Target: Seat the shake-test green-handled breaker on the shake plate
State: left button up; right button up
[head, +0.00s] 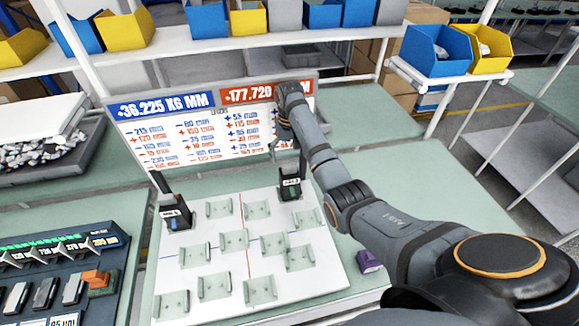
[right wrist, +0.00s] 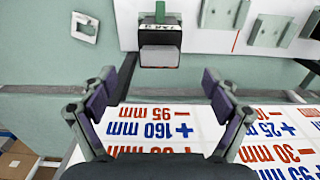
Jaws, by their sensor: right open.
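The white shake plate (head: 205,275) lies on the green table and carries several pale clip holders. A dark breaker with a green handle (head: 290,187) stands at the plate's far edge, right of centre. It also shows at the top of the right wrist view (right wrist: 160,45), label and green handle visible. Whether it is fully down in a holder, I cannot tell. Another dark breaker (head: 177,214) stands at the plate's left corner. My right gripper (right wrist: 160,95) is open and empty, with its fingers apart and short of the green-handled breaker. My left gripper is not in view.
A sign board with blue and red numbers (head: 190,140) stands behind the plate. A dark rack (head: 60,250) at lower left holds grey breakers and an orange one. A purple block (head: 368,261) lies right of the plate. A tray of scrap (head: 40,150) stands left.

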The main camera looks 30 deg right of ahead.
jog(key=shift+r, duration=0.65)
